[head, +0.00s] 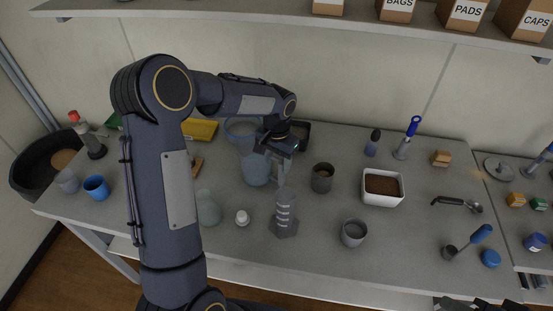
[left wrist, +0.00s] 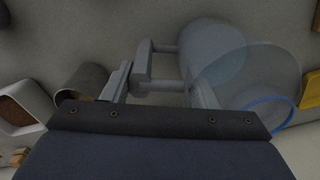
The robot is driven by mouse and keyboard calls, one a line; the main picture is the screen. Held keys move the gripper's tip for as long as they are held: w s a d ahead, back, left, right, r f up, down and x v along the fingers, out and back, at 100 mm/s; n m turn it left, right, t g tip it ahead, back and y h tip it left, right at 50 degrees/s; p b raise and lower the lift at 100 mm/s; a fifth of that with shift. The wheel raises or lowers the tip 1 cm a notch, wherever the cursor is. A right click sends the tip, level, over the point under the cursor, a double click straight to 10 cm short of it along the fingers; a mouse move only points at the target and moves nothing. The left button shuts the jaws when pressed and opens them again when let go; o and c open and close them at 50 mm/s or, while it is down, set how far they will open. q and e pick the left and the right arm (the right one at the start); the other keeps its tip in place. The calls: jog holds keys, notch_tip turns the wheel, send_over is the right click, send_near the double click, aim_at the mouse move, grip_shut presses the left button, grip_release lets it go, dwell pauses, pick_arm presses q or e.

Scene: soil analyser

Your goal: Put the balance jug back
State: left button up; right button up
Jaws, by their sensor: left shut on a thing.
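The balance jug (head: 256,170) is a translucent grey-blue vessel near the middle of the bench, upright in the head view. My left gripper (head: 279,158) is at its right side, shut on its handle. In the left wrist view the jug (left wrist: 212,62) lies to the right of the fingers (left wrist: 137,75), with its handle running into them. I cannot tell whether the jug's base touches the bench. My right gripper does not show.
Behind the jug is a clear blue-rimmed vessel (head: 240,128). A grey ridged cylinder (head: 285,214), brown-filled cup (head: 322,178), small white item (head: 242,217) and pale green vessel (head: 208,208) stand nearby. A white soil tray (head: 382,201) is right. Some bare bench lies between them.

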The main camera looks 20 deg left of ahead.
pick_arm(q)
jog(key=shift+f, duration=0.15)
jog(key=o, duration=1.6)
jog(key=shift+c, duration=0.2)
notch_tip(320, 180, up, 12)
jog(key=s+r+n+t+h, duration=0.1)
jog(key=s+r, duration=0.2)
jog(key=s, duration=0.4)
jog(key=s+r+t+h, duration=0.1)
jog(key=s+r, duration=0.1)
jog(key=s, duration=0.5)
jog(key=s+d+f+n+t+h, duration=0.1)
jog(key=s+d+f, duration=0.1)
jog(key=s, duration=0.5)
jog(key=s+d+f+n+t+h, duration=0.1)
jog(key=s+d+f+t, duration=0.1)
jog(key=s, duration=0.5)
jog(key=shift+f+n+t+b, duration=0.3)
jog(key=shift+f+b, duration=0.05)
jog(key=shift+b, duration=0.05)
